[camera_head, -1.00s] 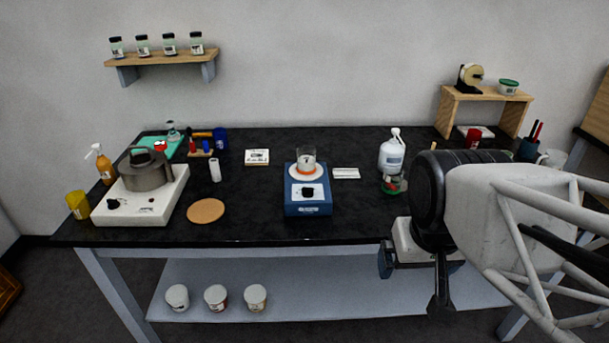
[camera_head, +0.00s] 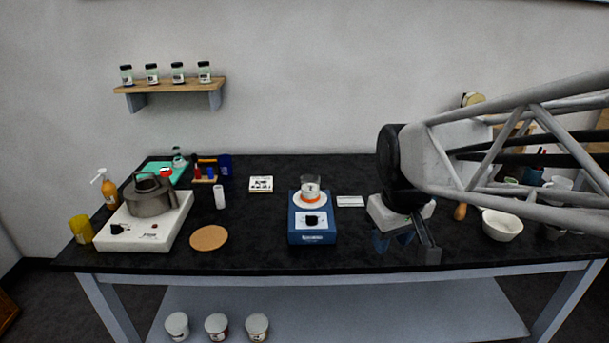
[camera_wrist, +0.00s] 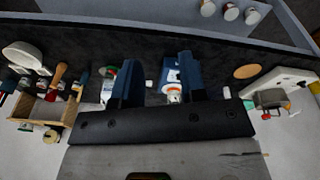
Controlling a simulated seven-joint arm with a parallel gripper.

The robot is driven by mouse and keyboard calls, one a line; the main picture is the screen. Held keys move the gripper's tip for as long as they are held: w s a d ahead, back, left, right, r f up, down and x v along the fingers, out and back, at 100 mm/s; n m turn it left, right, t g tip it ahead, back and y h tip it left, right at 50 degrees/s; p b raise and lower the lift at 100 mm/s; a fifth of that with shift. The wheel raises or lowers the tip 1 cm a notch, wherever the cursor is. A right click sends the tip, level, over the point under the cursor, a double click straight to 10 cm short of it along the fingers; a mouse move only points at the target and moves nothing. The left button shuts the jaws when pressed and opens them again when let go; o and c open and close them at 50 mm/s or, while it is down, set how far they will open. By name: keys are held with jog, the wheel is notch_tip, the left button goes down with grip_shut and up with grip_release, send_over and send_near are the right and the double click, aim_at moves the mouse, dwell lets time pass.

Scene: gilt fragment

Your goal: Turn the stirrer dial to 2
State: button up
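The blue stirrer (camera_head: 311,236) stands on the black bench near the middle in the head view, with a glass beaker (camera_head: 310,184) holding something orange on its white plate. Its black dial (camera_head: 311,221) is on the white front panel; its setting is too small to read. In the wrist view the stirrer (camera_wrist: 171,76) shows upside down between the fingers, partly hidden by one; its dial cannot be made out. My gripper (camera_head: 410,246) is right of the stirrer, apart from it. Its two blue fingers (camera_wrist: 157,78) are spread with nothing held.
A white hotplate (camera_head: 150,233) with a grey kettle (camera_head: 150,197) stands at the left, beside a cork mat (camera_head: 209,238). A white card (camera_head: 350,201) lies right of the stirrer. A white bowl (camera_head: 502,225) is at the right. The bench in front of the stirrer is clear.

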jog(key=w+a+f+n+g, duration=0.1)
jog(key=w+a+n, duration=0.15)
jog(key=w, duration=0.55)
jog(key=w+a+f+n, duration=0.2)
jog(key=w+n, duration=0.1)
jog(key=w, duration=0.6)
jog(key=n+g, duration=0.1)
jog(key=n, duration=0.5)
send_over(313, 216)
jog(key=shift+m, duration=0.25)
jog(key=f, duration=0.9)
jog(key=shift+s+d, duration=0.15)
jog(key=shift+s, duration=0.15)
jog(key=shift+w+a+f, duration=0.2)
jog(key=shift+w+f, duration=0.15)
jog(key=shift+w, duration=0.05)
jog(key=shift+f, duration=0.2)
jog(key=shift+f, duration=3.7)
jog(key=shift+c, duration=0.4)
grip_shut()
